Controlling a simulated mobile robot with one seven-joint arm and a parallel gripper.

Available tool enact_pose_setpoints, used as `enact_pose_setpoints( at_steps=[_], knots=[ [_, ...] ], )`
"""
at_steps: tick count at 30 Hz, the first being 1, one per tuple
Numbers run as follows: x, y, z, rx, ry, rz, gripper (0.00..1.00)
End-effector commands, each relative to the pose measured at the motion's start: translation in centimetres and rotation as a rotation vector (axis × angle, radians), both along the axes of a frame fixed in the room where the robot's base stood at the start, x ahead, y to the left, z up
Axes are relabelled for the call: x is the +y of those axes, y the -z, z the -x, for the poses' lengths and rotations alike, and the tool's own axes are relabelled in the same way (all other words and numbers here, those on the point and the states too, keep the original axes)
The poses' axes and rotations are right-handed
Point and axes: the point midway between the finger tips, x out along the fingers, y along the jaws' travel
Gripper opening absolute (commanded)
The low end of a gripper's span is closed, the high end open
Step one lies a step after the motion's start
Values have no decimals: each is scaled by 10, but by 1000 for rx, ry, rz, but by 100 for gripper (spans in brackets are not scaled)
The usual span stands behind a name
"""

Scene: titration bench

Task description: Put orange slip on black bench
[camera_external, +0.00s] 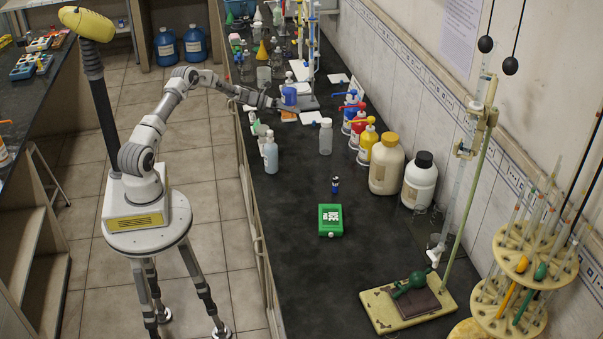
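The orange slip (289,117) appears as a small flat orange patch on the black bench (285,200), toward the far end. It is partly hidden, and its full outline is too small to make out. My gripper (287,105) reaches over the bench from the left, just above the orange patch in the picture and beside a blue object (289,96). At this size I cannot tell whether the fingers are open or shut, or whether they touch the slip.
A white slip (310,117) lies right of the orange one. Bottles (270,152) (326,137) stand nearby, and pump bottles (367,143) line the wall side. A green box (330,220) sits nearer. The dark bench top around it is mostly clear.

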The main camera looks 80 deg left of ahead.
Motion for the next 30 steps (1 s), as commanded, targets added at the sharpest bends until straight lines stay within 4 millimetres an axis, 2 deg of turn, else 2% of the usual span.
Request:
enact_pose_setpoints(
  at_steps=[9, 15, 30],
  knots=[
    [0, 38, 0, 1, 0, 1, 0],
    [0, 56, 0, 0, 0, 1, 0],
    [0, 60, 0, 0, 0, 0, 0]
  ],
)
